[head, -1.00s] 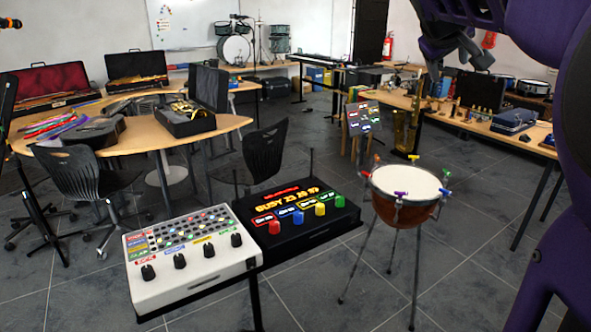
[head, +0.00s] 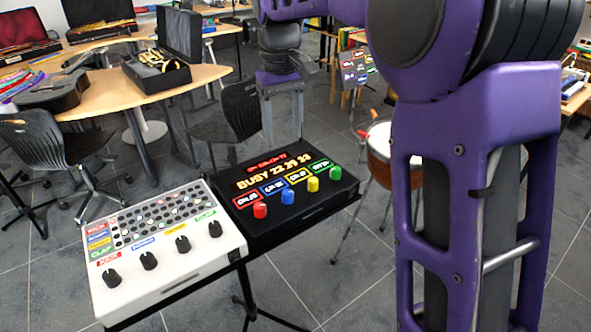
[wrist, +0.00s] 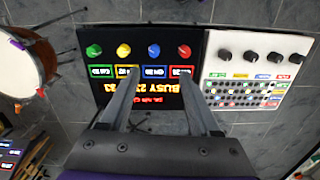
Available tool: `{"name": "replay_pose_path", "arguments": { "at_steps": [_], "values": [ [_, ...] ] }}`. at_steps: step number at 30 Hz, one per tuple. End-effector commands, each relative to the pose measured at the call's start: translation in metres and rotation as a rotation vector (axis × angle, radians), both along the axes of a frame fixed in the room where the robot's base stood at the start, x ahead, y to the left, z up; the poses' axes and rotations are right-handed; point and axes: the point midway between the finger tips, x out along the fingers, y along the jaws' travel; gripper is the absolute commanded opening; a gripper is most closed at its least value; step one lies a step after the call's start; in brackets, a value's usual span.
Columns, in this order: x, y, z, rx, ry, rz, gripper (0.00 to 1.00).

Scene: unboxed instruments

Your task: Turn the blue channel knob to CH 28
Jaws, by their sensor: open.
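The black channel box (head: 232,238) stands on a stand, with red, blue, yellow and green knobs along its front edge. The blue knob (head: 287,197) is second from the left, below a blue label; it is also in the wrist view (wrist: 154,49). The blue label's number is too small to read surely. A lit yellow line reads BUSY and several numbers, blurred. My gripper (head: 283,138) points down behind the box in the head view. In the wrist view its open, empty fingers (wrist: 155,80) spread over the display, with the blue knob beyond the tips, apart from them.
A white drum machine (head: 190,262) with black knobs adjoins the box on the left. A kettle drum (head: 381,140) stands to the right, partly hidden by my arm. A black chair (head: 228,115) and a wooden table (head: 205,75) are behind.

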Motion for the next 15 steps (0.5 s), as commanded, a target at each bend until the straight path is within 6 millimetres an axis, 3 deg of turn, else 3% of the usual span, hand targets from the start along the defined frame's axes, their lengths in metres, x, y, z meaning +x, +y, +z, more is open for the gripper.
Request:
{"name": "replay_pose_path", "arguments": {
  "at_steps": [8, 15],
  "values": [
    [0.011, -0.005, -0.013, 0.043, -0.017, 0.011, 0.63],
    [0.010, -0.004, -0.060, 0.042, -0.017, 0.010, 0.63]
  ]
}}
